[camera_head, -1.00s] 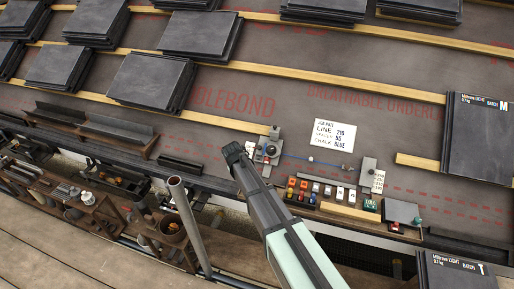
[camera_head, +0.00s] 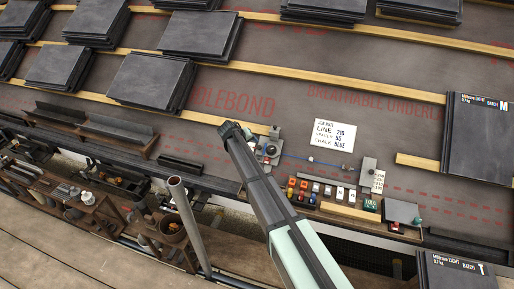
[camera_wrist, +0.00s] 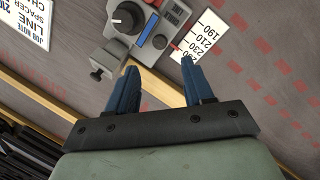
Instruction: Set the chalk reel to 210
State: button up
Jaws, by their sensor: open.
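The chalk reel (camera_head: 267,150) is a grey unit on the dark underlay at the batten's end. I cannot read the reel's setting. My gripper (camera_wrist: 158,68) is open and empty, its blue fingers apart below the reel in that view. In the head view my gripper (camera_head: 235,130) is just left of the reel.
A job note (camera_head: 334,134) reads line 210, spacer 55, chalk blue. A blue line runs right from the reel to a grey block (camera_head: 368,170). Several coloured pieces (camera_head: 315,193) sit in front. A grey bracket (camera_wrist: 109,60) stands close to the fingers. Slate stacks (camera_head: 150,80) lie left.

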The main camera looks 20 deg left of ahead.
aim_at(259, 148)
jog(key=x, duration=0.9)
jog(key=shift+f, duration=0.1)
grip_shut()
dwell(0.5)
